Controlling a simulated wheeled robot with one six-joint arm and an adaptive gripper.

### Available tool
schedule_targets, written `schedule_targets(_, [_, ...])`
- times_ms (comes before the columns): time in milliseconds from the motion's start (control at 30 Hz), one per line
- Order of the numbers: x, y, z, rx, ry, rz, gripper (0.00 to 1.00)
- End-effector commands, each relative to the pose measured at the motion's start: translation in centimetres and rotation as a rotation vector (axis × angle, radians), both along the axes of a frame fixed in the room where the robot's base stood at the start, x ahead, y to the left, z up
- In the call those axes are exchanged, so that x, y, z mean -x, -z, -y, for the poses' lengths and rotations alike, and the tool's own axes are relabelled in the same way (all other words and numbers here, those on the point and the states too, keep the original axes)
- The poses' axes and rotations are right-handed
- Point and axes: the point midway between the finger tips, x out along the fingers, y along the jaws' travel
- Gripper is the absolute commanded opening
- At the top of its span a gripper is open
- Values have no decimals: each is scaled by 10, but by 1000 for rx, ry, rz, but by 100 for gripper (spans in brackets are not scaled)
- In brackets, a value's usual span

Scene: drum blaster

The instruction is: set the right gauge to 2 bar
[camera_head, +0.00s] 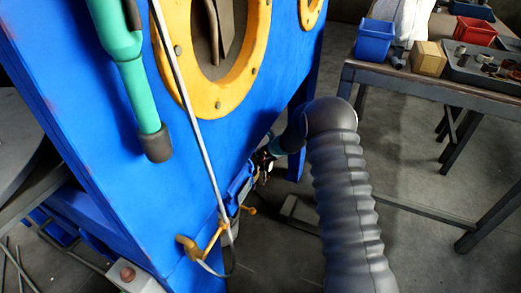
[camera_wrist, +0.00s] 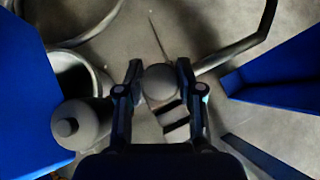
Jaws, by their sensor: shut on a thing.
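In the wrist view my gripper (camera_wrist: 160,76) has its two dark fingers on either side of a round grey knob (camera_wrist: 160,84), shut on it. A second grey round piece with a small raised centre (camera_wrist: 68,128) lies to the left, apart from the fingers. In the head view my gripper is at the lower right side of the blue cabinet (camera_head: 225,125), mostly hidden by my sleeved arm. Small dark and pale fittings (camera_head: 262,163) show beside it. No gauge face or needle can be read in either view.
A table (camera_head: 430,88) with bins stands at the right. In the wrist view, blue panels (camera_wrist: 285,70) flank the gripper on both sides.

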Motion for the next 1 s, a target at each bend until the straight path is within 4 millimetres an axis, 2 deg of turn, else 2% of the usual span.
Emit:
schedule_targets(600, [0,0,-1,-1,-48,1,2])
schedule_targets(633, [0,0,-1,-1,-48,1,42])
schedule_targets(700, [0,0,-1,-1,-48,1,59])
schedule_targets(733, [0,0,-1,-1,-48,1,62])
schedule_targets(1000, [0,0,0,-1,-47,1,62])
